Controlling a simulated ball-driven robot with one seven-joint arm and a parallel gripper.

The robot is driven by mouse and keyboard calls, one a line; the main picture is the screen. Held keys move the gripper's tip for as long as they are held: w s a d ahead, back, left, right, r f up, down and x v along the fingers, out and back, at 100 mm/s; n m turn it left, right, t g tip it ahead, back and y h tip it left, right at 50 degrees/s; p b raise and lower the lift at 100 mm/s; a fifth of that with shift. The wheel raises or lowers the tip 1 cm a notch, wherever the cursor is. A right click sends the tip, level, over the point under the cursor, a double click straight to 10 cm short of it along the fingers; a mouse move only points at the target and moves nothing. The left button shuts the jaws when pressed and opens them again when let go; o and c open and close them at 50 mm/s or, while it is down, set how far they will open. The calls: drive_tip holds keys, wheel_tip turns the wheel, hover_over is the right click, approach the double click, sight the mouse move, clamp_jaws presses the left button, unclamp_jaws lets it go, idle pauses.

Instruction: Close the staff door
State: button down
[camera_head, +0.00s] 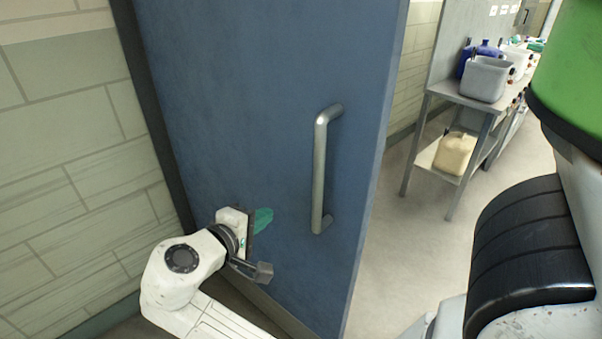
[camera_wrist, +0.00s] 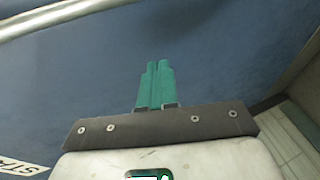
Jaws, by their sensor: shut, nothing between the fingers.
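The blue staff door (camera_head: 250,110) stands open in the head view, with a gap to its right onto the room beyond. A metal bar handle (camera_head: 319,175) runs upright near its free edge. In the wrist view the blue door surface (camera_wrist: 220,70) fills most of the picture, with the handle (camera_wrist: 60,15) across the top left. My gripper (camera_head: 263,218) is at the lower part of the door, left of the handle. Its green fingers (camera_wrist: 156,82) are together and empty, pointing at the door face. I cannot tell whether they touch it.
A tiled wall (camera_head: 65,150) is on the left, by the door's dark frame (camera_head: 150,100). Beyond the door stands a metal table (camera_head: 470,100) with a grey container (camera_head: 487,78) on top and a beige jug (camera_head: 454,153) on its lower shelf. The floor between is clear.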

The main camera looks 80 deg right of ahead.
wheel_tip(320, 180, up, 7)
drive_tip(key=m+g+h+b, duration=0.2)
drive_tip(key=g+h, duration=0.1)
drive_tip(key=g, duration=0.1)
drive_tip(key=p, duration=0.2)
approach(312, 153)
drive_tip(key=x, duration=0.7)
drive_tip(key=shift+r, duration=0.1)
